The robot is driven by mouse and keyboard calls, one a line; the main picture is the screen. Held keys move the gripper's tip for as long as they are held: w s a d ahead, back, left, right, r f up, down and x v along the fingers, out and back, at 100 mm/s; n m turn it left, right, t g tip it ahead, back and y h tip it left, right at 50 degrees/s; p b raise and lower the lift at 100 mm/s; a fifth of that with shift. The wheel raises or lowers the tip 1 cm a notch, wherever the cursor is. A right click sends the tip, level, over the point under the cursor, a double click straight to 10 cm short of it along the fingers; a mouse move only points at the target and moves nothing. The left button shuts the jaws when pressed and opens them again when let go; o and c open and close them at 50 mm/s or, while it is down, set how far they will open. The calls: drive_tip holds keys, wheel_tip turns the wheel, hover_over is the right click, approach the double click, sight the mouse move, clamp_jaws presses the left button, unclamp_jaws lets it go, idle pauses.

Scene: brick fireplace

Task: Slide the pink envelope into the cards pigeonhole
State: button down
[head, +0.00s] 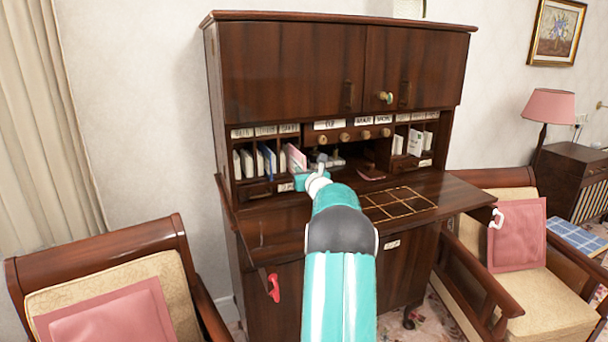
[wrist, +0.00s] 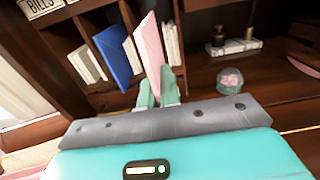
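The pink envelope (wrist: 150,45) stands upright, slightly tilted, between the fingers of my gripper (wrist: 158,90), which look closed on its lower edge. In the head view the envelope (head: 295,158) is at the left bank of pigeonholes, in front of the third one from the left. White cards (wrist: 171,44) stand just right of and behind it. I cannot tell how far its far edge reaches inside. The labels above the left pigeonholes (head: 265,131) are too small to read in the head view. In the wrist view one label at the far left reads "BILLS" (wrist: 40,5).
A blue envelope (wrist: 113,55) and white papers (wrist: 85,63) stand in the pigeonholes to the left. A glass dome with pink inside (wrist: 230,80) and small bottles (wrist: 235,44) sit to the right. The desk's gridded flap (head: 398,203) is clear. Chairs flank the desk.

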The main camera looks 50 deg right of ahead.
sight(292, 162)
drive_tip(key=shift+x, duration=5.05)
drive_tip(key=shift+f, duration=0.1)
drive_tip(key=c, duration=1.5)
unclamp_jaws()
drive_tip(key=shift+c, duration=0.2)
drive_tip(key=shift+s, duration=0.1)
drive_tip(key=v, duration=1.3)
drive_tip(key=shift+s+a, duration=0.2)
